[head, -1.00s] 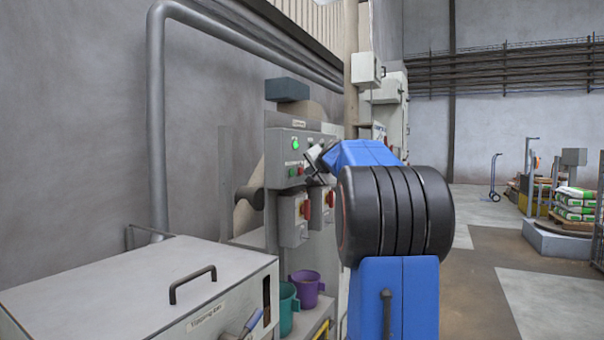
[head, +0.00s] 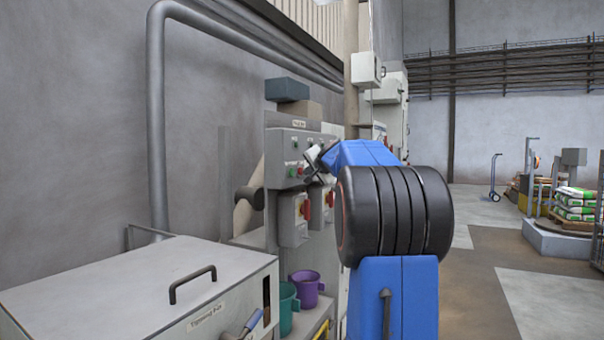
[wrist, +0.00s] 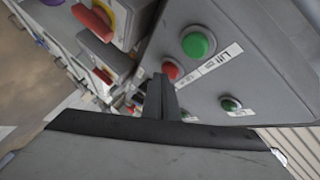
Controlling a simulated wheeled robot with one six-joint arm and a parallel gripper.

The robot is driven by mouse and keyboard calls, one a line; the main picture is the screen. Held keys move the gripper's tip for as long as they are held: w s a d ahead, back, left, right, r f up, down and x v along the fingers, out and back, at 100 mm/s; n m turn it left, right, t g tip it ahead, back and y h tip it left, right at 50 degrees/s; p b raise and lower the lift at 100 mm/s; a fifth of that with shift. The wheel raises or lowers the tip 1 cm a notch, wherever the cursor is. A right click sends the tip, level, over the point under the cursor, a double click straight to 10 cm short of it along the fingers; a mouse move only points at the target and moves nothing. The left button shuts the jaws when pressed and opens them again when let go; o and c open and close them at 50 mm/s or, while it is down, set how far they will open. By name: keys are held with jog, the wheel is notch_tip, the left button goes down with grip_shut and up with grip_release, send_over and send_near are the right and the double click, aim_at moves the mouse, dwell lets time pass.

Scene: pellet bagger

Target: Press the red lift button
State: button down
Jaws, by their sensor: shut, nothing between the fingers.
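The grey control panel (head: 286,148) stands upright at the machine by the left wall; it fills much of the wrist view (wrist: 265,75). In the wrist view, the red lift button (wrist: 171,70) sits beside a larger green button (wrist: 197,44), next to a label reading "Lift" (wrist: 222,57). My gripper (wrist: 160,80) is shut and empty, its tip right at the red button and slightly overlapping its edge. I cannot tell whether it presses the button. In the head view my gripper (head: 313,160) is at the panel's right part, hiding some of its face.
Red-handled switch boxes (head: 293,220) hang below the panel. A grey lidded bin (head: 130,285) fills the lower left. Stacked bags (head: 574,203) and a hand truck (head: 494,178) stand far right. The floor between is open.

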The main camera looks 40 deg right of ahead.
jog(key=shift+s+d, duration=0.2)
jog(key=shift+s, duration=0.35)
jog(key=s+d, duration=0.2)
jog(key=s, duration=0.3)
jog(key=shift+s+d, duration=0.15)
jog(key=shift+s, duration=0.15)
dwell(0.6)
